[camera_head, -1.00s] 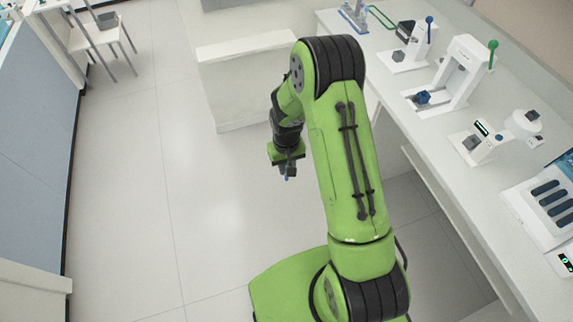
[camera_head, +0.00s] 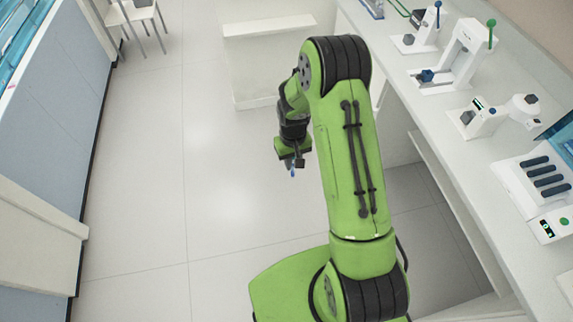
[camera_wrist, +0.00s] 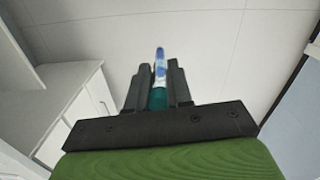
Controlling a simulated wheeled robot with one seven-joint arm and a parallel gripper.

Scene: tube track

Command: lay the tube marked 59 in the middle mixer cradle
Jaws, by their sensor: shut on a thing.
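My gripper (camera_head: 295,163) is shut on a tube and hangs over open floor, left of the long white bench. In the wrist view the tube (camera_wrist: 160,66) stands between the two black fingers, with a blue and white end sticking out past them and a teal part between them. Its blue tip (camera_head: 293,173) just shows below the fingers in the head view. No number is readable on it. A white device (camera_head: 513,178) with several dark parallel bars, perhaps the mixer, stands on the bench at right, well apart from my gripper. Its cradles cannot be told clearly.
A blue-grey cabinet (camera_head: 55,130) lines the left. The floor (camera_head: 150,180) between is clear.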

